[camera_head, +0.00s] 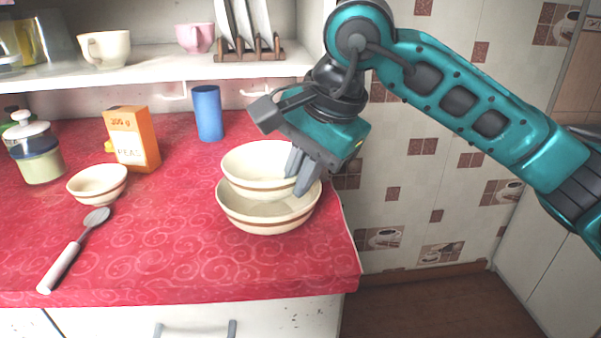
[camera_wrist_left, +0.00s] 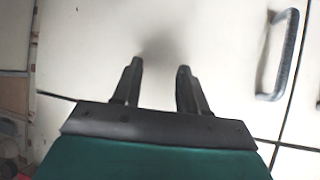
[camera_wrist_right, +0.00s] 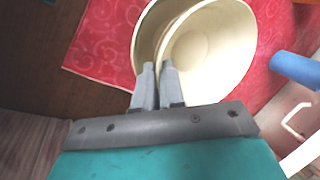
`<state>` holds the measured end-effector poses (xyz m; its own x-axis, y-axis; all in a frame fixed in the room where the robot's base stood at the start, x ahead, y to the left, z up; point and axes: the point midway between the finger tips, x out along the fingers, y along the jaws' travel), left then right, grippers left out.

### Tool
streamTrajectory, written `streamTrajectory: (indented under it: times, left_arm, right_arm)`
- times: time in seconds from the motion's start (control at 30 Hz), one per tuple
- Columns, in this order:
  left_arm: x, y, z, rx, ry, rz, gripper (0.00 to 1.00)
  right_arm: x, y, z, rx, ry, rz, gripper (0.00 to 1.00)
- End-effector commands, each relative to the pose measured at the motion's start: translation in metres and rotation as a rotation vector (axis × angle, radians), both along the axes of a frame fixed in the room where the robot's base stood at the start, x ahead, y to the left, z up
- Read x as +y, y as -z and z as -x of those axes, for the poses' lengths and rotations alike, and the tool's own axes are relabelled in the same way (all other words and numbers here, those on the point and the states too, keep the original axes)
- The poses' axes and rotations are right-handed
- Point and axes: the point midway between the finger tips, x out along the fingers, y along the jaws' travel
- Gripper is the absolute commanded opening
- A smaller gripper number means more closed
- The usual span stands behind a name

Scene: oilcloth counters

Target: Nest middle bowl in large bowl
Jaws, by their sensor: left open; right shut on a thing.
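The middle bowl (camera_head: 258,165), cream with a brown band, is in the head view just above the large bowl (camera_head: 266,220), which is of the same look and stands on the red counter. My right gripper (camera_head: 299,180) is shut on the middle bowl's right rim; in the right wrist view the middle bowl (camera_wrist_right: 208,50) overlaps the large bowl (camera_wrist_right: 147,32). My left gripper (camera_wrist_left: 158,75) is open and empty, facing white cabinet fronts.
A small bowl (camera_head: 97,184), a spoon (camera_head: 72,252), an orange box (camera_head: 132,139), a blue cup (camera_head: 208,112) and a jar (camera_head: 36,155) stand or lie on the counter (camera_head: 170,240). A shelf (camera_head: 150,68) with cups and plates is behind. The counter's right edge is close to the large bowl.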

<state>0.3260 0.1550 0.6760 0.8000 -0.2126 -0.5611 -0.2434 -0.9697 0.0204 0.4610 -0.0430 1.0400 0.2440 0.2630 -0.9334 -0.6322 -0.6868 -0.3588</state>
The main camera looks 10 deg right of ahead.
Motion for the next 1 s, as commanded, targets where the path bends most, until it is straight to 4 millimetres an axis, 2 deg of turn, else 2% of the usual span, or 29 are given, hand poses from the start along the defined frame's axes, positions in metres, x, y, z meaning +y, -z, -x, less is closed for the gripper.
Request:
streamTrajectory:
  times: [0.53, 1.0]
  left_arm:
    - [-0.0001, 0.0084, -0.0007, -0.002, 0.000, 0.000, 0.43]
    - [0.0004, 0.0075, -0.0021, -0.005, -0.001, -0.001, 0.43]
  right_arm:
    - [0.0000, 0.0073, -0.0002, -0.001, 0.000, -0.001, 0.00]
    - [0.0001, 0.0073, -0.0001, -0.001, 0.000, -0.001, 0.00]
